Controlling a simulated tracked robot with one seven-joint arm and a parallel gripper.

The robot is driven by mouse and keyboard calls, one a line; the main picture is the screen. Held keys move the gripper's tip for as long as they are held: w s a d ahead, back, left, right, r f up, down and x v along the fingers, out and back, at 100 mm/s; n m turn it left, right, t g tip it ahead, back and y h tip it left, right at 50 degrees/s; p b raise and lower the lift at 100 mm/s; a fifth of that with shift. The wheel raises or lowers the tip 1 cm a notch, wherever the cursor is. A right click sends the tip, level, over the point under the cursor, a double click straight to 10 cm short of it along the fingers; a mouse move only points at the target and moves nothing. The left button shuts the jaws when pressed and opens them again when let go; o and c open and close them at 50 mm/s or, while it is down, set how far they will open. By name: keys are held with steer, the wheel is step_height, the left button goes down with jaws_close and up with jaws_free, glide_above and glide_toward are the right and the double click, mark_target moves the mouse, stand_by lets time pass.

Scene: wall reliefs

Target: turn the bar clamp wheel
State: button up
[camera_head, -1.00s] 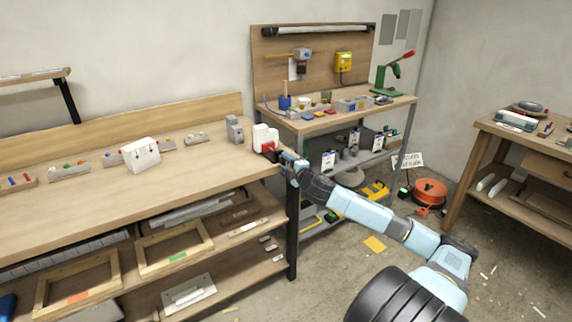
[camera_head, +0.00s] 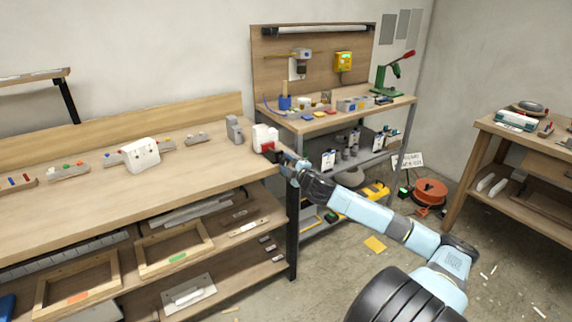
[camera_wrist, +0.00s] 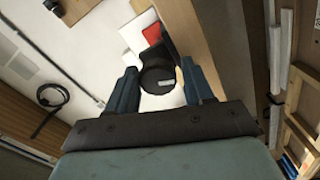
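The bar clamp (camera_head: 268,147), with a red and black body, sits at the right end of the long workbench, beside a white block (camera_head: 262,133). In the wrist view its red part (camera_wrist: 152,34) and dark part show beyond my gripper. Its black round wheel (camera_wrist: 157,78) faces the wrist camera, with a small light mark on it. My gripper (camera_head: 284,161) is at the bench end, just right of the clamp. In the wrist view my gripper (camera_wrist: 160,72) is open, with one finger on each side of the wheel. Small gaps seem to show; contact is unclear.
The long workbench (camera_head: 75,198) carries a white box (camera_head: 140,155), a grey block (camera_head: 234,130) and small racks. A second bench (camera_head: 345,117) with tools stands behind. An orange cable reel (camera_head: 430,191) lies on the floor. The floor at the right is mostly clear.

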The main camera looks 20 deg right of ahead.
steer(key=o, duration=0.3)
steer(key=shift+s+a+r, duration=0.1)
steer(key=shift+a+r, duration=0.05)
steer(key=v, duration=1.3)
steer(key=shift+s, duration=0.4)
